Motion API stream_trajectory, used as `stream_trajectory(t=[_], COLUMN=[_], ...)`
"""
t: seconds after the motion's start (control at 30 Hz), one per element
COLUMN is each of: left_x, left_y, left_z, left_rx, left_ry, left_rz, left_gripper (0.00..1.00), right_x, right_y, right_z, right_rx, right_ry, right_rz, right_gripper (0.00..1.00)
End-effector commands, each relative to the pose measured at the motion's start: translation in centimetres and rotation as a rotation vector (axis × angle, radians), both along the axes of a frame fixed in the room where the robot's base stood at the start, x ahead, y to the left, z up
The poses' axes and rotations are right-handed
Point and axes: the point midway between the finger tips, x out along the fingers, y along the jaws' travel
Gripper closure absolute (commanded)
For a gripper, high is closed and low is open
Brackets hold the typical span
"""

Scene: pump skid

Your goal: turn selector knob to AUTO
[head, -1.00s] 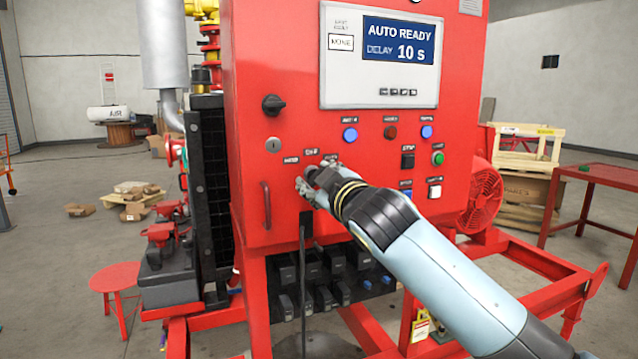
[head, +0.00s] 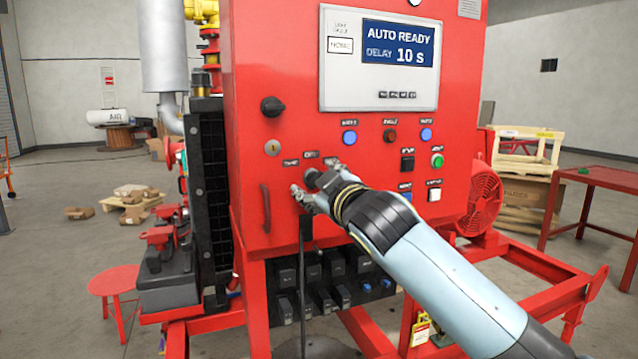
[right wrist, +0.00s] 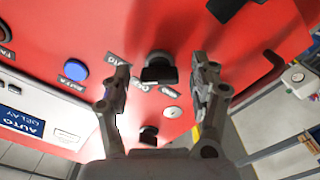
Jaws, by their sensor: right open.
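The selector knob (head: 312,178) is a black knob low on the red panel, under a row of small labels. My right gripper (head: 318,183) is at it and partly covers it in the head view. In the right wrist view the black knob (right wrist: 159,68) shows between the two spread fingers of my right gripper (right wrist: 162,80), with a gap on each side. The gripper is open and holds nothing. Which label the knob points to I cannot tell. The display (head: 398,45) reads AUTO READY, DELAY 10 s. My left gripper is not in view.
A second black knob (head: 272,106) and a key lock (head: 272,147) sit upper left of the gripper. Lamps and push buttons (head: 407,163) are to the right. A door handle (head: 266,207) stands out at lower left. A red stool (head: 115,285) is on the floor.

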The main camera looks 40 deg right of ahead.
Motion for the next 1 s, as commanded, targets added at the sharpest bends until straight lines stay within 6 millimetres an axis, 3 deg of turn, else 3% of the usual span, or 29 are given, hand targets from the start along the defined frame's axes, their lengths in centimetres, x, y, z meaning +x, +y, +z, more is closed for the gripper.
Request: stream_trajectory(t=[0.23, 0.7, 1.0], left_x=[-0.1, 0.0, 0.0], left_y=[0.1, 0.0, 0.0], left_z=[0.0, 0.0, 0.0], left_rx=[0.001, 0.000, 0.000], left_ry=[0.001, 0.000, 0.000], left_rz=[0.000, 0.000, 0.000], left_gripper=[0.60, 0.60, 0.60], right_x=[-0.9, -10.1, -11.7], right_y=[0.2, 2.4, 2.8], right_z=[0.0, -0.1, 0.0], right_rx=[-0.001, 0.000, -0.001], right_ry=[-0.001, 0.002, 0.000], right_rz=[0.001, 0.001, 0.000], right_gripper=[0.38, 0.38, 0.38])
